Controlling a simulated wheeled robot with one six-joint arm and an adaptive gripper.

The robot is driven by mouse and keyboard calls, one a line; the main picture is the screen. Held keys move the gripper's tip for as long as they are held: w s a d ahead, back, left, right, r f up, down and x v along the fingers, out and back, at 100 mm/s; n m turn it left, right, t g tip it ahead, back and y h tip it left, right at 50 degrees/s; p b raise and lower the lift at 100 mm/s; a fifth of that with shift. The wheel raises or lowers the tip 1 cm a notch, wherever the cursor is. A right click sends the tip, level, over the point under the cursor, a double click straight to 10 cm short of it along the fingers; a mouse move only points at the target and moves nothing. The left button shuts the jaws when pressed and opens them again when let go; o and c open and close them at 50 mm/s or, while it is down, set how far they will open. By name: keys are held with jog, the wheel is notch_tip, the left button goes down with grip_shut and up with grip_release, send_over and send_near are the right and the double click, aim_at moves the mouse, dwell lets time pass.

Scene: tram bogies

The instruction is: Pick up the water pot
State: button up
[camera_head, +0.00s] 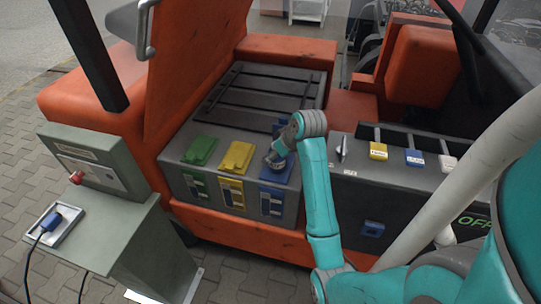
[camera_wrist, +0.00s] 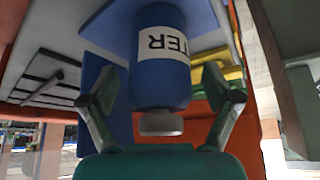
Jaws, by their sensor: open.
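The water pot (camera_wrist: 163,80) is a blue cylinder with a white label on which the letters "TER" show upside down. Its grey cap (camera_wrist: 160,124) points toward my palm in the wrist view. My gripper (camera_wrist: 160,76) is open, with one finger on each side of the pot. A gap shows between the pot and each finger, so I see no grip on it. In the head view my gripper (camera_head: 272,160) is over the blue lid at the front right of the grey box. I cannot clearly make out the pot there, behind my gripper and arm.
The grey box (camera_head: 188,153) has green (camera_head: 201,150), yellow (camera_head: 237,157) and blue (camera_head: 277,171) lids. An orange seat back (camera_head: 190,70) rises at its left. A dark panel (camera_head: 400,180) with coloured switches is at the right. A grey console (camera_head: 90,160) stands at the left.

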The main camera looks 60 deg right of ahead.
jog(key=c, duration=1.4)
jog(key=shift+c, duration=0.2)
jog(key=shift+r, duration=0.15)
